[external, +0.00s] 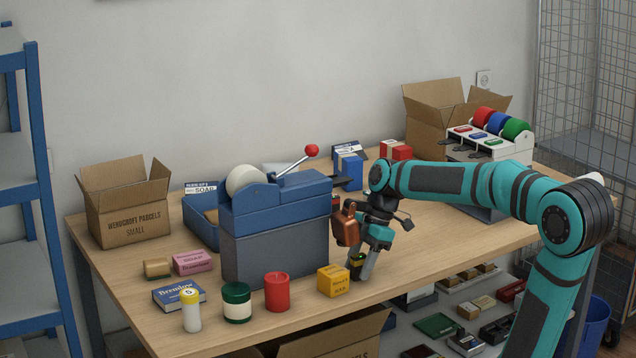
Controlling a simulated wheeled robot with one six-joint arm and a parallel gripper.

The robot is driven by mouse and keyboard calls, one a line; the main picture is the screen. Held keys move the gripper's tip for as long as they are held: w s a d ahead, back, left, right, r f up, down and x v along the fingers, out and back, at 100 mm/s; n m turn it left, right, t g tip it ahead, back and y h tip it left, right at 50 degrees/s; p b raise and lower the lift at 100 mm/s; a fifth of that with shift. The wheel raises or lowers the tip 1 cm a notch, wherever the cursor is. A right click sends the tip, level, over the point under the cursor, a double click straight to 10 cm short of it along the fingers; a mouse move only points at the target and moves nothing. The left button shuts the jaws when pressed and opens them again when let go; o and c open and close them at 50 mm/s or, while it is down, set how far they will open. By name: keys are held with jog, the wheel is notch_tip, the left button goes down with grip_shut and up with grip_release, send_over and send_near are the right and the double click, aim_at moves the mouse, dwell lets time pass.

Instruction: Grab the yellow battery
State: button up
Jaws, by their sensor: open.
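A yellow box-shaped item (333,281) with dark print stands near the counter's front edge. A small dark piece with a yellowish part (357,260) shows at my fingers, just right of that box. It is too small and covered to tell whether either is the yellow battery. My gripper (362,268) is open and points down, low over the counter, close to the right of the yellow box. One pale fingertip shows clearly; the other is mostly hidden. I cannot tell whether the fingers touch the dark piece.
A large blue and grey machine (275,235) with a red-knobbed lever stands left of my gripper. A red cylinder (277,292), a green-banded jar (236,302) and a yellow-capped white bottle (191,311) line the front. A brown object (345,224) is beside my gripper. Bare counter lies to the right.

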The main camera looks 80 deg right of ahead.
jog(key=shift+f, duration=0.3)
jog(key=shift+c, duration=0.4)
grip_shut()
jog(key=shift+r, duration=0.1)
